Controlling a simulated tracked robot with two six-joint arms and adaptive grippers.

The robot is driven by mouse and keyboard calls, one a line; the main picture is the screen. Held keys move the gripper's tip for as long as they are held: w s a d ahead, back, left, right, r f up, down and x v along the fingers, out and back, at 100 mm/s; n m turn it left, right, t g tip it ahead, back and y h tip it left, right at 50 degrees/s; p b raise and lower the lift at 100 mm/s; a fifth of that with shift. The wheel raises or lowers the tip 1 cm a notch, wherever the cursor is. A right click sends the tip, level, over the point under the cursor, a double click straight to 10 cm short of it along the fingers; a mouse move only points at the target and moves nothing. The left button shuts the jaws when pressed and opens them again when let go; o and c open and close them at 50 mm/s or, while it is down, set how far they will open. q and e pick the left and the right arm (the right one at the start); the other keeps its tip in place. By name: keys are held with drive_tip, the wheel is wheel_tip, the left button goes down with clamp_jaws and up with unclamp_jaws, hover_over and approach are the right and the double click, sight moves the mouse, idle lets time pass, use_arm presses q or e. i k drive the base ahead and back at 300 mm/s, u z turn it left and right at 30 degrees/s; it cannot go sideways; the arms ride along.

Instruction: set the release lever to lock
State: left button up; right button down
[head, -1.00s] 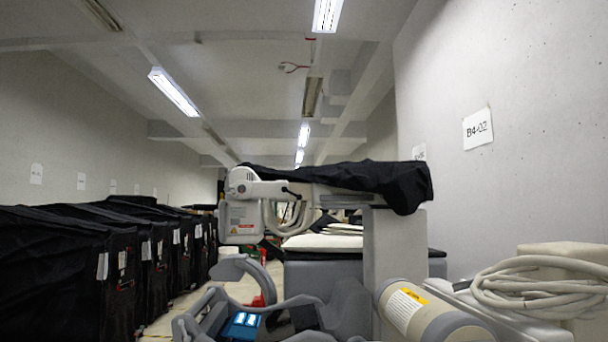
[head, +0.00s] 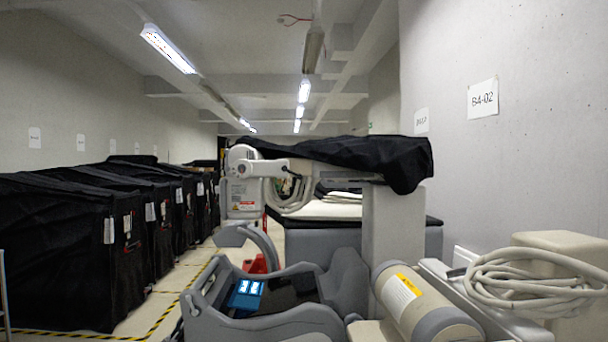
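A white and grey machine head (head: 243,185) with a small dark-tipped lever-like part (head: 280,164) hangs at the centre, at the end of an arm under a black cover (head: 350,158). I cannot tell whether that part is the release lever, or which setting it is in. Below it stand a grey curved arm (head: 262,243) and a grey cradle (head: 270,325) with a blue lit panel (head: 245,294). Neither of my grippers shows in the head view.
Black covered carts (head: 70,250) line the left side, with a yellow-black floor stripe (head: 185,290) beside them. A beige cylinder (head: 415,300) and a coiled cable (head: 540,280) are at the right front. A concrete wall (head: 500,160) closes the right side. Open floor runs back left of centre.

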sight(284, 168)
drive_tip(key=k, duration=0.65)
drive_tip(key=u, duration=0.75)
drive_tip(key=i, duration=1.45)
drive_tip(key=u, duration=0.3)
drive_tip(key=i, duration=1.15)
drive_tip(key=z, duration=0.95)
drive_tip(key=i, duration=0.35)
drive_tip(key=z, duration=0.25)
drive_tip(key=k, duration=0.95)
drive_tip(key=u, duration=0.05)
drive_tip(key=i, duration=0.15)
drive_tip(key=z, duration=0.25)
